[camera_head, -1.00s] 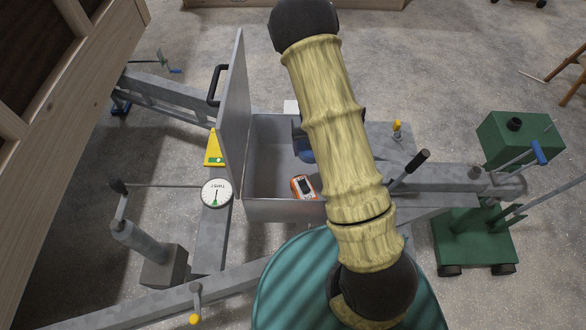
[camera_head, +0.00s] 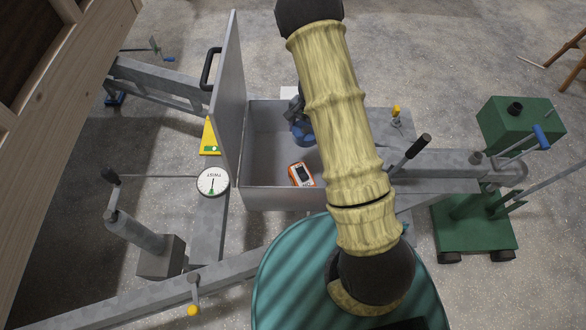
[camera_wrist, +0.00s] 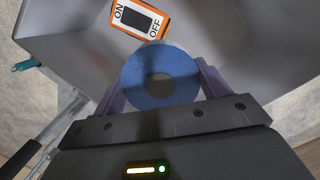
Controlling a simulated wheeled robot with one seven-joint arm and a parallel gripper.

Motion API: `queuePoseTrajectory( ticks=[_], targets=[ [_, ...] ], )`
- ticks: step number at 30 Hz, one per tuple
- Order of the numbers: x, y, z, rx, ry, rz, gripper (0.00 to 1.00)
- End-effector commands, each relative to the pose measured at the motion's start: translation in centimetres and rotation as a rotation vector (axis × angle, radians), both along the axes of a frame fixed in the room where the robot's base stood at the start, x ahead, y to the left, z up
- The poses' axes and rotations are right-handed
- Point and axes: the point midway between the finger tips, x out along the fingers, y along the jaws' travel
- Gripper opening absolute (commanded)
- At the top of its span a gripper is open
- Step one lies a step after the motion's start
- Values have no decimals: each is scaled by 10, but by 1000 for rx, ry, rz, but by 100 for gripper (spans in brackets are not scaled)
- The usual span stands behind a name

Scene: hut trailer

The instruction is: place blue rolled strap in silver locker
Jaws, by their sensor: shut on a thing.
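The silver locker (camera_head: 280,200) is an open-topped metal box with its lid (camera_head: 228,105) raised on the left. The blue rolled strap (camera_wrist: 160,72) is a round roll with a hole in its middle, held between the two fingers of my gripper (camera_wrist: 160,88) in the wrist view. In the head view the blue strap (camera_head: 302,133) shows over the inside of the locker, partly hidden by my arm. The locker floor lies behind the strap in the wrist view; I cannot tell whether the strap touches it.
An orange and white ON/OFF device (camera_head: 301,174) lies in the locker near its front wall; it also shows above the strap in the wrist view (camera_wrist: 140,18). A round dial (camera_head: 213,182) and a yellow wedge (camera_head: 209,138) are left of the lid. A black-handled lever (camera_head: 410,153) stands to the right.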

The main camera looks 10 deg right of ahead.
Motion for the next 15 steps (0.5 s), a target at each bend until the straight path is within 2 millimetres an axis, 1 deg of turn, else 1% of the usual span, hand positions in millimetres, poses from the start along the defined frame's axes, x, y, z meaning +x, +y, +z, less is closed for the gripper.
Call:
queuePoseTrajectory(
  ticks=[1, 15],
  targets=[
    [3, -1, -8, 1, -1, -99, 43],
    [32, 1, -46, 1, 0, -1100, 43]
  ],
)
